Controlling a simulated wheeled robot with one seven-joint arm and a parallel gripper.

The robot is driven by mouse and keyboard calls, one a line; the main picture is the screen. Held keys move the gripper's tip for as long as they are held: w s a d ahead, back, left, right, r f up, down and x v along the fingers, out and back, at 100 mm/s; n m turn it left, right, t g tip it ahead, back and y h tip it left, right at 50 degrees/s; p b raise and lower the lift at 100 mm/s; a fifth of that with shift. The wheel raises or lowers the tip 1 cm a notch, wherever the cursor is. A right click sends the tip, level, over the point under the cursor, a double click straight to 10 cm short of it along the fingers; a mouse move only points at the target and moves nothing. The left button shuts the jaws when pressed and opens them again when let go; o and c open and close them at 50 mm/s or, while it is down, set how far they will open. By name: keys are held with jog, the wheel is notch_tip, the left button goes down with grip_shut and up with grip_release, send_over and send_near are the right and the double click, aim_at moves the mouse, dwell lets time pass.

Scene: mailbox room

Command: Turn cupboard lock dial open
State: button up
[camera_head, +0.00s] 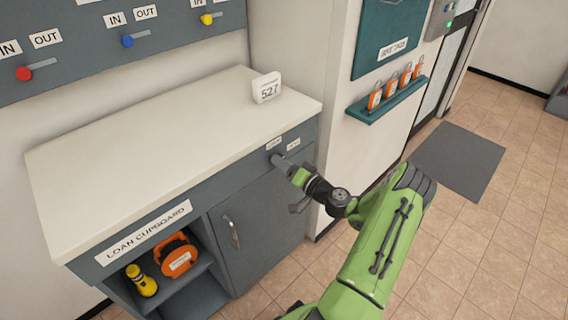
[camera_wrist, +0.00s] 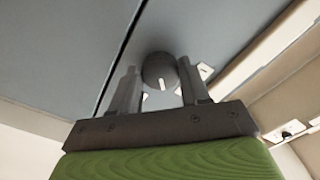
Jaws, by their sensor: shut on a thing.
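The loan cupboard's lock dial (camera_wrist: 160,70) is a round dark grey knob with a white pointer mark. In the wrist view it sits between the two fingers of my gripper (camera_wrist: 163,88), which is shut on it. In the head view my gripper (camera_head: 284,165) is at the cupboard's upper right front, and the dial is mostly hidden by it. Two small white labels (camera_head: 293,144) are above the dial; their words are too small to read. The grey cupboard door (camera_head: 262,225) below is shut, with a metal handle (camera_head: 232,231) on its left side.
The white counter top (camera_head: 165,140) holds a small white sign (camera_head: 267,87) reading 527. An open shelf at left holds a yellow torch (camera_head: 141,280) and an orange reel (camera_head: 177,256). A teal wall shelf (camera_head: 385,101) with orange padlocks is at right. Floor right of my arm is clear.

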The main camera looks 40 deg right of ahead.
jog(key=shift+m+p, duration=1.2)
jog(key=shift+m, duration=3)
jog(key=o, duration=1.1)
jog(key=shift+c, duration=0.2)
jog(key=shift+r, duration=0.1)
jog(key=s+p, duration=0.2)
jog(key=s, duration=1.3)
jog(key=shift+s+d, duration=0.2)
jog(key=shift+s, duration=0.2)
